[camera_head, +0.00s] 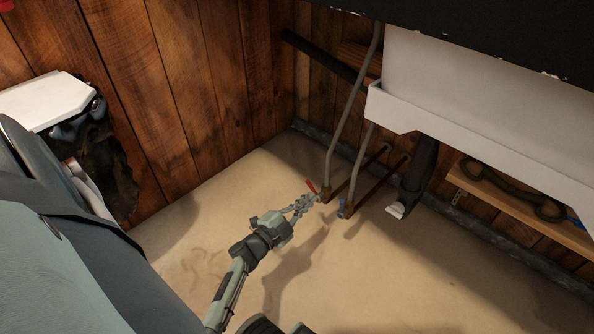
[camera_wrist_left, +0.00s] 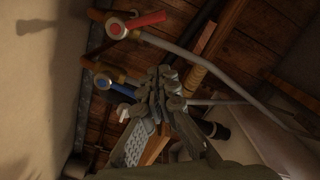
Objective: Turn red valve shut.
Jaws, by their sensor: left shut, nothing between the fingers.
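The red valve (camera_head: 311,186) has a small red lever handle on a brass body, low on a pipe under the white sink. In the left wrist view the red lever (camera_wrist_left: 147,19) shows at the top, sticking out sideways from its round valve body. My left gripper (camera_head: 306,203) is shut and empty, close beside the red valve in the head view. In the left wrist view its closed fingers (camera_wrist_left: 165,82) are below and right of the lever, visibly apart from it in the picture. Whether they touch it is unclear from the head view. My right gripper is not seen.
A second valve with a blue handle (camera_head: 343,207) stands just right of the red one; grey pipes (camera_head: 352,105) rise from both. A dark drain pipe (camera_head: 419,175) and white sink (camera_head: 480,110) are to the right. A shelf (camera_head: 520,205) is farther right. The floor (camera_head: 390,285) in front is clear.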

